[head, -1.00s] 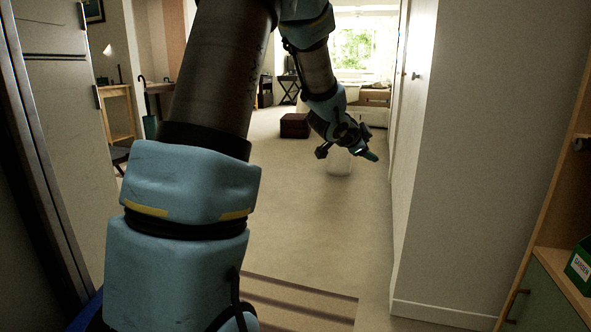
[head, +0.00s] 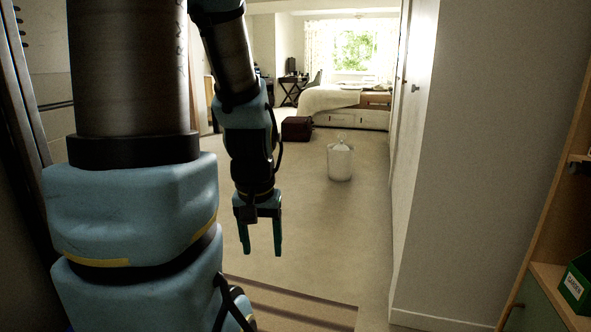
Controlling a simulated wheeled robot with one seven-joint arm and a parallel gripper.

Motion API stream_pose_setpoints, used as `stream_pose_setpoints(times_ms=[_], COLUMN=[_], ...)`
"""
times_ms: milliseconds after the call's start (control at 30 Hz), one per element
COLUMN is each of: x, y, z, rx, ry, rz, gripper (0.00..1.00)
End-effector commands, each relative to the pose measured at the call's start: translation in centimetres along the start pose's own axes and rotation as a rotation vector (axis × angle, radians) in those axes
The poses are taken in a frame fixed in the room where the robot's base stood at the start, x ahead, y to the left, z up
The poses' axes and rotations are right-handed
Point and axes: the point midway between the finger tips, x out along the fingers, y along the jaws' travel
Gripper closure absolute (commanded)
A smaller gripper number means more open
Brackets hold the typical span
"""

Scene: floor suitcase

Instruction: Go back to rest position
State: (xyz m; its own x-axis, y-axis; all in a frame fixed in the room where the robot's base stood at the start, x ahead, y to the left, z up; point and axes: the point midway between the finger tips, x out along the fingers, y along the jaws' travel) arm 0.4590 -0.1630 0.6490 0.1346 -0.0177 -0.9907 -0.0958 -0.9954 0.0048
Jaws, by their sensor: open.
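My gripper (head: 262,250) hangs at the end of my blue arm, left of the middle in the head view. Its two green fingers point down and stand apart, with nothing between them. A dark red suitcase (head: 296,128) stands on the carpet farther back, above and to the right of the gripper in the picture and apart from it. My large arm links fill the left side and hide part of the room.
A white lidded bin (head: 340,161) stands on the open carpet near the middle. A bed (head: 340,98) is at the back by the window. A white wall (head: 480,160) runs along the right, with a shelf unit holding a green box (head: 577,280). A striped mat (head: 290,305) lies in front.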

Motion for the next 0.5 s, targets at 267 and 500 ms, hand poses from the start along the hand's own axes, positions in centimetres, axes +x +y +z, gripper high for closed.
stream_pose_setpoints(times_ms=[267, 500], x=[-9.6, -17.1], y=[0.1, 0.1], z=[-1.4, -2.5], rx=[0.003, 0.004], ry=[0.002, 0.002], rz=[0.000, -0.001], gripper=[0.35, 0.35])
